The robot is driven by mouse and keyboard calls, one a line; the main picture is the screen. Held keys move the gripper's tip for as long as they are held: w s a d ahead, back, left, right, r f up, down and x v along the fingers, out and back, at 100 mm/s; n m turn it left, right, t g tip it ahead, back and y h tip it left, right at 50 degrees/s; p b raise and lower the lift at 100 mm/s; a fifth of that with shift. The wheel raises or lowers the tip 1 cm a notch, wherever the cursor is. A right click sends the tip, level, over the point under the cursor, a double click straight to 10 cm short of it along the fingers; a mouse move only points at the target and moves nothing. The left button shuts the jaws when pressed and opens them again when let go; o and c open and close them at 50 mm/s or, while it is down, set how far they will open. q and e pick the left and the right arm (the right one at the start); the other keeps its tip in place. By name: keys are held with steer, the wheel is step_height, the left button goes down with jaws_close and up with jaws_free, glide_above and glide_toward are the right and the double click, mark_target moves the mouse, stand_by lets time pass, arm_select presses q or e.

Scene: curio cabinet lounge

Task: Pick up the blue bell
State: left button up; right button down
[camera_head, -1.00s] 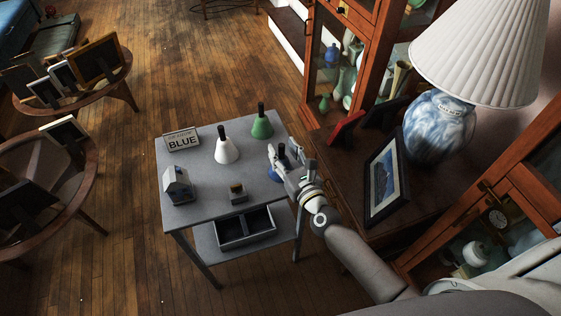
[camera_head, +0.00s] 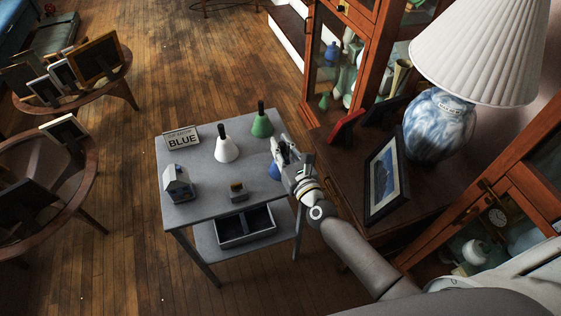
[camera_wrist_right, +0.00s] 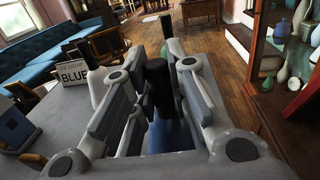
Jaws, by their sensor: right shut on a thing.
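The blue bell (camera_head: 273,171) is at the right edge of the small grey table (camera_head: 205,208), mostly hidden behind my right gripper (camera_head: 281,148). In the right wrist view its black handle (camera_wrist_right: 157,88) stands between the fingers of my right gripper (camera_wrist_right: 150,100), and its blue body (camera_wrist_right: 170,136) shows below. The right gripper is shut on the bell's handle. I cannot tell whether the bell's base touches the table. My left gripper is not in view.
A white bell (camera_head: 226,150) and a green bell (camera_head: 262,125) stand on the table, with a sign reading BLUE (camera_head: 182,139), a small house (camera_head: 178,183) and a small block (camera_head: 237,190). A wooden cabinet with a lamp (camera_head: 438,125) and picture frame (camera_head: 387,180) borders the right.

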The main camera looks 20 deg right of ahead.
mark_target(281, 143)
steer(key=shift+r, duration=0.2)
steer(key=shift+r+p, duration=0.5)
steer(key=shift+p, duration=0.1)
step_height(281, 143, up, 2)
steer(key=shift+r+p, duration=0.1)
steer(key=shift+p, duration=0.85)
steer(key=s+a+r+p, duration=0.6)
steer(key=s+r+p, duration=0.2)
steer(key=s, duration=0.4)
steer(key=shift+s+a+r+p, duration=0.15)
steer(key=shift+s+r+p, duration=0.2)
steer(key=shift+r, duration=0.45)
steer(key=shift+w, duration=0.1)
steer(key=c, duration=2.1)
jaws_free()
jaws_close()
